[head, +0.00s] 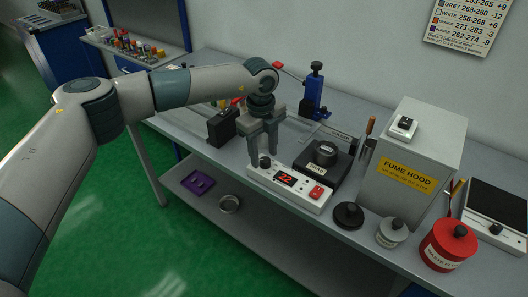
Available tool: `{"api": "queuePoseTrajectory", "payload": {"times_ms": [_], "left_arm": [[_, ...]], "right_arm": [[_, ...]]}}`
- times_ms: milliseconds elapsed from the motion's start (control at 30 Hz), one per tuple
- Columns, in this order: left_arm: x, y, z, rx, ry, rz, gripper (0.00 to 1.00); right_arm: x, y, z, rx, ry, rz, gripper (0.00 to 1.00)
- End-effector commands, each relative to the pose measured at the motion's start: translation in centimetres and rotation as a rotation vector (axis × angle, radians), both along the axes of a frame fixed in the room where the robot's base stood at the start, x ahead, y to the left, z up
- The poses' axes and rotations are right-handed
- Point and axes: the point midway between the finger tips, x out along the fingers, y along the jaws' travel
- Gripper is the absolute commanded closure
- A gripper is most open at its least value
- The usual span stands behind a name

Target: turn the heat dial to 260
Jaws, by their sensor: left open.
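The heat dial (265,163) is a small black knob on the left end of a white control box. The box (291,198) has a red display (287,179) reading 22 and a red rocker switch (317,192). My left gripper (264,154) points down, open, with its fingertips at the dial, one on each side of it in the picture. I cannot tell whether they touch it. The arm comes in from the left. My right gripper is not in view.
A blue stand (315,92) is at the back.

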Motion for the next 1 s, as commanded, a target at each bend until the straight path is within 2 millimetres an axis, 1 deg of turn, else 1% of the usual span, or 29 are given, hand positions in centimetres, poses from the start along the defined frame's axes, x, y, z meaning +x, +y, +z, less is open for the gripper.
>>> {"api": "queuePoseTrajectory", "payload": {"times_ms": [100, 200, 467, 500, 567, 600, 667, 867, 1000], "left_arm": [[-0.01, -0.03, -0.82, 0.001, 0.001, 0.0, 0.56], [0.01, -0.04, -1.13, 0.001, 0.001, 0.0, 0.56], [0.02, -0.05, -1.21, 0.001, 0.001, 0.0, 0.56], [0.02, -0.05, -1.21, 0.001, 0.001, 0.0, 0.61], [0.02, -0.05, -1.2, 0.001, 0.001, 0.0, 0.75], [0.02, -0.05, -1.2, 0.001, 0.001, 0.0, 0.84], [0.02, -0.05, -1.19, 0.001, 0.001, 0.0, 0.97], [0.03, -0.05, -1.21, 0.0, 0.0, -0.003, 0.97], [0.05, -0.06, -1.3, 0.0, 0.0, -0.022, 0.97]], "right_arm": [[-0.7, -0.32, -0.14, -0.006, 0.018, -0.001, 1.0], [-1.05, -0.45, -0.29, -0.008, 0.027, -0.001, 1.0], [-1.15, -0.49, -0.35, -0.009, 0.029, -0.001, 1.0], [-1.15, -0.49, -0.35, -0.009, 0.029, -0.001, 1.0], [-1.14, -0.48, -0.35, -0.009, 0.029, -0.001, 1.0], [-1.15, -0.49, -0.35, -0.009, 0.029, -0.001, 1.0], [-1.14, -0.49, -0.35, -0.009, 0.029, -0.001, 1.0], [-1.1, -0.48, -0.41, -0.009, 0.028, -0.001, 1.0], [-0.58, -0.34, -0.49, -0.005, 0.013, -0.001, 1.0]]}}
